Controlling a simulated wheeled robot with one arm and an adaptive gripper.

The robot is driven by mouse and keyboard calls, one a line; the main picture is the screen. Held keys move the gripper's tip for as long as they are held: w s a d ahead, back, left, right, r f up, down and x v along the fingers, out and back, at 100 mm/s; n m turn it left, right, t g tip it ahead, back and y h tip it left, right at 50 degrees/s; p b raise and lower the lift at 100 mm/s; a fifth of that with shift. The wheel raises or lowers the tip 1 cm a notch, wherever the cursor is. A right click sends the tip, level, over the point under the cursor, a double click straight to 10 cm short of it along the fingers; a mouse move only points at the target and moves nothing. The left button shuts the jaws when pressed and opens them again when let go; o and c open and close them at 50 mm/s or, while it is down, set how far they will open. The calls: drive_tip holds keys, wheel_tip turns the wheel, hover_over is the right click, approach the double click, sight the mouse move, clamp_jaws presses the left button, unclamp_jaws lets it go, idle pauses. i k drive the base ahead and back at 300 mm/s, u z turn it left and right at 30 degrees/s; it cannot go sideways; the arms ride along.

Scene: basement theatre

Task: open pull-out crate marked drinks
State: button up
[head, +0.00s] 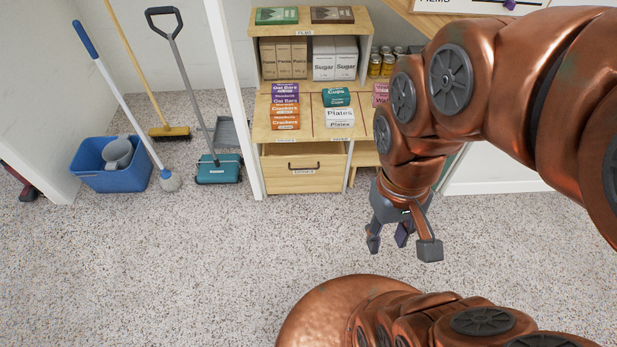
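A light wooden pull-out crate (275,178) sits at the bottom of the wooden shelf unit, with a dark handle (304,166) on its front. My gripper (402,245) hangs over the floor to the right of the crate and nearer to me, pointing down. Its fingers are spread and empty, and it touches nothing. My arm hides the right part of the unit.
The shelf unit (367,45) holds boxes of sugar, plates (340,117) and crackers above the crate. A white wall edge (236,95) stands just left of it. A blue bucket (110,180), mop and teal sweeper (218,170) are farther left. The speckled floor (230,250) before the crate is clear.

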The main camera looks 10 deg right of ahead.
sight(303, 144)
drive_tip(key=u, duration=0.8)
drive_tip(key=i, duration=0.95)
drive_tip(key=z, duration=0.35)
